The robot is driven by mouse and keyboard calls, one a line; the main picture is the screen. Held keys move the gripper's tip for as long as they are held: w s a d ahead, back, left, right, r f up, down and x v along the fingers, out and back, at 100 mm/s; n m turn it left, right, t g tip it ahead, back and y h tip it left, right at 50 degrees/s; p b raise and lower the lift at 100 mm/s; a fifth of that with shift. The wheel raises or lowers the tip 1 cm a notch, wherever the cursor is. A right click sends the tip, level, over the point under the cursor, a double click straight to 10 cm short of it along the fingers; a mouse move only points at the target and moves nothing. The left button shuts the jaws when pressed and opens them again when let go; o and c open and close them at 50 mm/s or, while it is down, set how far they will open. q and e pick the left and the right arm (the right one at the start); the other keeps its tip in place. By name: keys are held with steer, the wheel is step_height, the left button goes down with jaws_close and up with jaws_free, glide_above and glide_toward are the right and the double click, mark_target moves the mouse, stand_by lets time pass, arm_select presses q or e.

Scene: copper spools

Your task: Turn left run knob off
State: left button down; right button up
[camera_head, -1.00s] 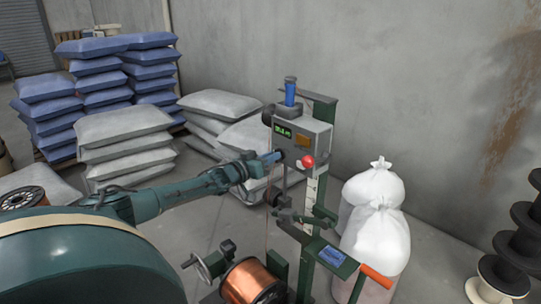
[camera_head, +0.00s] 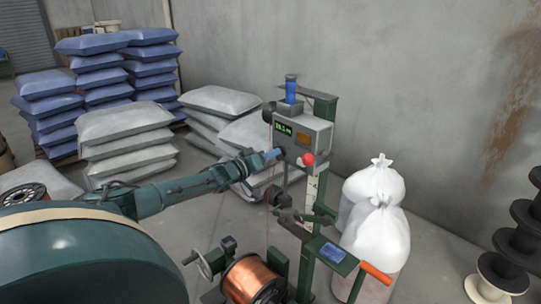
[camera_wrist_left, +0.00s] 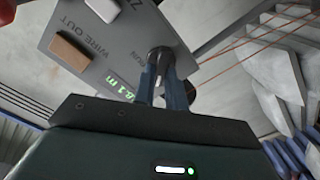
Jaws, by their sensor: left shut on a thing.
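The grey control box (camera_head: 303,132) stands on a green post, with a green lit display (camera_head: 284,129) and a red button (camera_head: 308,159) on its face. My left gripper (camera_head: 277,154) reaches in from the left to the lower left of the box face. In the left wrist view, the fingers of my left gripper (camera_wrist_left: 168,82) are shut on a dark round knob (camera_wrist_left: 160,56) on the panel, beside lettering partly hidden by the fingers. The knob is mostly hidden in the head view. My right gripper is not in view.
A copper spool (camera_head: 254,281) sits below on the machine, beside a handwheel (camera_head: 205,264). White sacks (camera_head: 376,225) stand right of the post. Stacked grey bags (camera_head: 125,135) and blue bags (camera_head: 100,65) stand behind my left arm.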

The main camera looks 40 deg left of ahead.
arm_select(q)
steer(key=c, duration=1.4)
jaws_free()
steer(key=shift+c, duration=0.2)
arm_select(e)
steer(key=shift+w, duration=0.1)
arm_select(q)
steer(key=s+a+p, duration=0.1)
steer(key=s+p, duration=0.2)
steer(key=s, duration=1)
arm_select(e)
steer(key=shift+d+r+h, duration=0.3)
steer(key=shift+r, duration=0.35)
